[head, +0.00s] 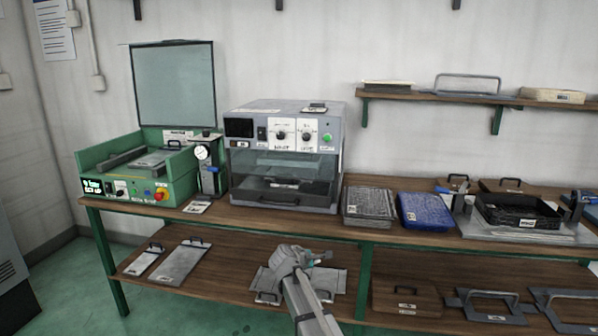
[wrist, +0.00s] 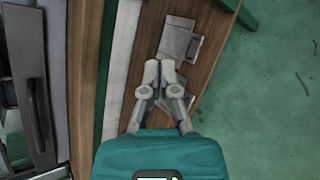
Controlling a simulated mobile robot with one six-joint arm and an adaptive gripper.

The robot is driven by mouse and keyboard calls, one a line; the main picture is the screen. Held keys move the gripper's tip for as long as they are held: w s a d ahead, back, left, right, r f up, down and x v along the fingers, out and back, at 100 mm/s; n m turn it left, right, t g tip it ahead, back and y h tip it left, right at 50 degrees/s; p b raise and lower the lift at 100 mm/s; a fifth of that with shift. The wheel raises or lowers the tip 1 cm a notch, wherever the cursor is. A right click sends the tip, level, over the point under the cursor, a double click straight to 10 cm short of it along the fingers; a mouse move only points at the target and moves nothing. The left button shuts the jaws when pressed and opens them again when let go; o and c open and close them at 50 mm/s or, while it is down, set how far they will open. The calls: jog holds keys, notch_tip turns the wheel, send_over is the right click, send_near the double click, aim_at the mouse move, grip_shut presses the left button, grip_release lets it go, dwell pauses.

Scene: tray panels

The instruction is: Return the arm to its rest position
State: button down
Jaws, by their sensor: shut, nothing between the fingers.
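My gripper (wrist: 159,72) is seen from behind in the wrist view, with its two pale fingertips together and nothing between them. In the head view my gripper (head: 322,258) is at the end of my arm, in front of the workbench. It overlaps grey panels (head: 330,281) on the lower shelf in the picture. Whether it touches them cannot be told, and it hides part of them. In the wrist view grey panels (wrist: 177,38) also show past the fingertips.
The workbench (head: 352,233) carries a green machine (head: 180,190), a grey cabinet (head: 290,108), a blue tray (head: 425,211) and a black tray (head: 515,213). The lower shelf (head: 215,285) holds plates with handles. The green floor (head: 75,275) in front is clear.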

jog(key=s+d+f+m+g+y, duration=0.1)
jog(key=s+d+f+m+g, duration=0.3)
jog(key=s, duration=0.3)
jog(key=s+d+f+m+g+y, duration=0.1)
jog(key=s+d+f+m, duration=0.1)
jog(key=s+d+m, duration=0.5)
jog(key=s+f+m+g+y, duration=0.2)
jog(key=s+m+g+y, duration=0.3)
jog(key=s, duration=1.3)
notch_tip(320, 180, up, 26)
jog(key=m+p, duration=0.1)
jog(key=p, duration=2.6)
jog(key=shift+w+d+r+t, duration=0.2)
jog(key=shift+w+d+t, duration=0.05)
jog(key=shift+w+t, duration=0.1)
